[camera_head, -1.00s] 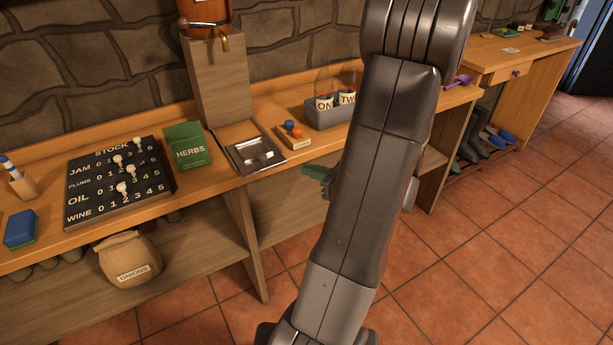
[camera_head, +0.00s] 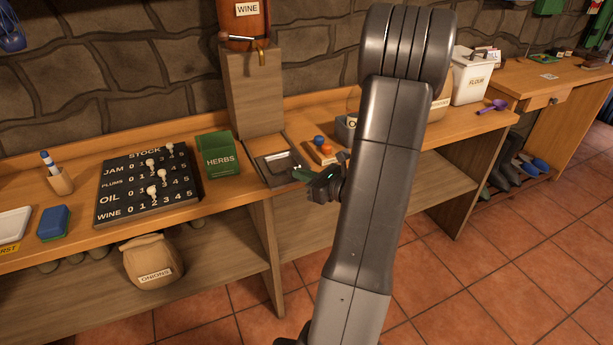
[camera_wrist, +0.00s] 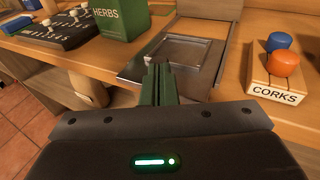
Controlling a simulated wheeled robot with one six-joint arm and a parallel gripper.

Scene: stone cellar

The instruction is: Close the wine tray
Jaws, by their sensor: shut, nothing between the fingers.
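The wine tray, a shallow metal tray (camera_head: 270,170), is on the counter in front of the pedestal under the wine barrel (camera_head: 243,22), with its front part near the counter's front edge. It also shows in the wrist view, its metal rim (camera_wrist: 203,85) just beyond the fingers. My gripper (camera_head: 298,175) is shut and empty, its green fingers pointing at the tray's front. In the wrist view the fingertips (camera_wrist: 157,72) overlap the tray's front edge; I cannot tell whether they touch it. In the head view, the gripper hides part of the tray's front right.
The green herbs box (camera_head: 218,155) stands left of the tray. The corks holder (camera_head: 322,152) is close on its right. The stock board (camera_head: 150,185) lies farther left. The wooden pedestal (camera_head: 252,95) rises behind the tray. Floor in front of the counter is clear.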

